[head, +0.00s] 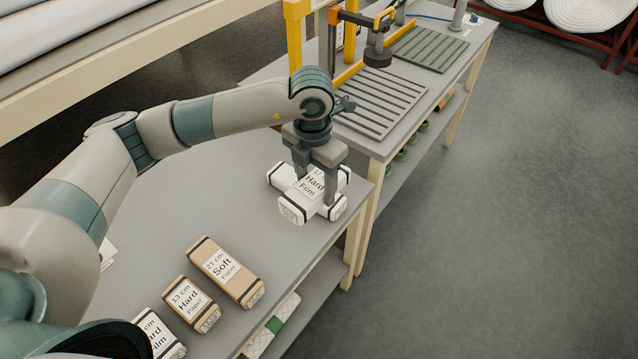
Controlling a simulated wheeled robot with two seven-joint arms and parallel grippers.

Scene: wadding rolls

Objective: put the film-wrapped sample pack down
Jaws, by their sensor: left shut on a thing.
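My left gripper (318,182) points down over the far right part of the grey table and is shut on a white film-wrapped pack (292,210). The pack has dark end bands and a label reading "Hard Film"; the fingers hide part of it. Another white banded pack (337,209) appears to lie crosswise beneath the held one. I cannot tell whether the two touch. My right gripper is not in view.
On the near part of the table (215,170) lie a brown "Soft Paper" pack (222,272), a brown "Hard Paper" pack (190,305) and a white "Hard Film" pack (160,337). Bare tabletop lies between them and my gripper. A second table beyond carries a ribbed grey mat (385,103) and yellow frames.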

